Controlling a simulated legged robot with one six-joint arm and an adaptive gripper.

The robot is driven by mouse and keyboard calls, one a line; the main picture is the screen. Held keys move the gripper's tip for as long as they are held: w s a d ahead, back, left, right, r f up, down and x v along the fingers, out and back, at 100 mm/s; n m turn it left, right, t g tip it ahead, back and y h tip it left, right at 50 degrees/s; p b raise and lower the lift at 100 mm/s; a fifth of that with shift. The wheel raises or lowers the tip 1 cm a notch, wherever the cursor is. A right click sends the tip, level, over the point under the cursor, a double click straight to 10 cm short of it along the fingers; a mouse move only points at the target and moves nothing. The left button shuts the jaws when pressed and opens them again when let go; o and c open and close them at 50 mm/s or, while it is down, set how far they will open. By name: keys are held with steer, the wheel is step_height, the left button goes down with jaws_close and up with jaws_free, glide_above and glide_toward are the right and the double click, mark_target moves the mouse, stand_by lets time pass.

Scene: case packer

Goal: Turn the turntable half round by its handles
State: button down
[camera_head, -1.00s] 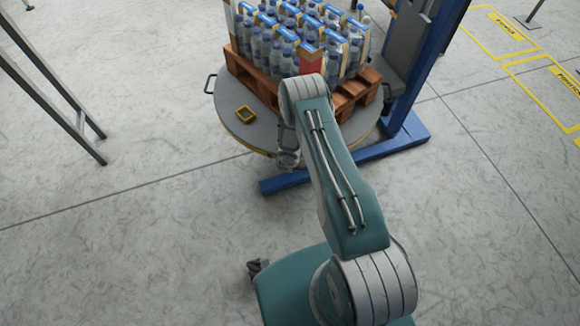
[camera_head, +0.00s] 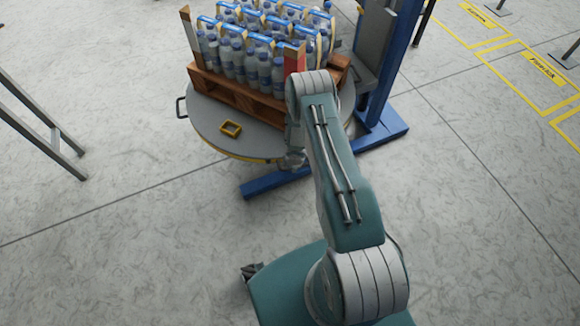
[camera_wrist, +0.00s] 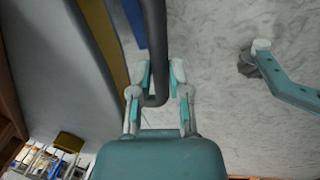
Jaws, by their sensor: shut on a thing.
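The turntable (camera_head: 205,118) is a round grey disc with a yellow-edged rim. It carries a wooden pallet (camera_head: 235,95) of shrink-wrapped water bottles (camera_head: 245,60). One dark handle (camera_head: 181,107) sticks out from its left edge. My gripper (camera_head: 292,160) is at the near right rim in the head view, partly hidden by my arm. In the wrist view my gripper (camera_wrist: 161,75) is shut around another dark handle (camera_wrist: 154,35), a bent bar beside the yellow rim (camera_wrist: 105,40). The handle's bend lies between the fingers.
Blue base legs (camera_head: 275,181) extend under the turntable, and a blue mast (camera_head: 395,70) stands behind at right. A grey metal frame (camera_head: 45,130) stands at left. The floor in front is clear.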

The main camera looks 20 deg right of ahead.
steer(key=shift+w+a+r, duration=0.15)
steer(key=shift+w+r, duration=0.05)
steer(key=shift+w, duration=0.2)
steer(key=c, duration=0.6)
jaws_free()
steer(key=shift+a, duration=0.35)
steer(key=shift+s, duration=0.15)
steer(key=shift+s+d+f, duration=0.1)
steer(key=shift+d, duration=0.1)
steer(key=shift+r, duration=0.25)
step_height(320, 180, up, 7)
steer(key=s, duration=0.1)
steer(key=shift+s+a, duration=0.15)
steer(key=shift+f, duration=0.15)
